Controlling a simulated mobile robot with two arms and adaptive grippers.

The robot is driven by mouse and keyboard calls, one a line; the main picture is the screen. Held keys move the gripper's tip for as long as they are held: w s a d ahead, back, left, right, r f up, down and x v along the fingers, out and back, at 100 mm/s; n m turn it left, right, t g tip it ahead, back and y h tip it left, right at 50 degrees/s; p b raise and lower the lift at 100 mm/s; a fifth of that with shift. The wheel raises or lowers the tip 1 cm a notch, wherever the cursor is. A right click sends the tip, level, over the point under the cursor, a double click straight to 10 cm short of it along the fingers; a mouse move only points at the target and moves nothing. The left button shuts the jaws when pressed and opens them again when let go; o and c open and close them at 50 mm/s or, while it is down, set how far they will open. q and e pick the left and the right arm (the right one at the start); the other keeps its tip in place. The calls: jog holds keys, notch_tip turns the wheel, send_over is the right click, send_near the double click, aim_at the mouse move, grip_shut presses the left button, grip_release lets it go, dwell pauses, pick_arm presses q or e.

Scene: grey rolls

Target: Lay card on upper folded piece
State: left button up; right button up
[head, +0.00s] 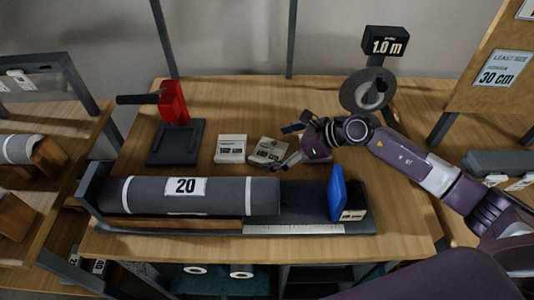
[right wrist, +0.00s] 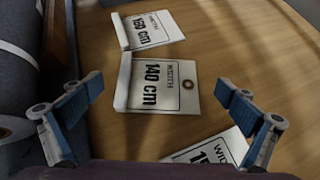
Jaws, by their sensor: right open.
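My right gripper (head: 287,146) is open over the table, to the right of two white cards. In the right wrist view its fingers (right wrist: 161,92) stand wide apart with nothing between the pads. The card marked 140 cm (right wrist: 163,86) lies ahead between them in the picture, with a raised or folded strip along its left edge and a hole at its right. A third card (right wrist: 212,150) is partly cut off.
A grey roll labelled 20 (head: 225,197) lies in a cradle in front of the cards. A red press with a black lever (head: 173,103) stands back left. A blue plate (head: 336,193) stands right of the roll. A 1.0 m sign (head: 385,45) stands at the back right.

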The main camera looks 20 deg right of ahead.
jog(key=shift+w+a+f, duration=0.25)
jog(key=shift+a+f, duration=0.1)
jog(key=shift+s, duration=0.15)
grip_shut()
dwell(0.5)
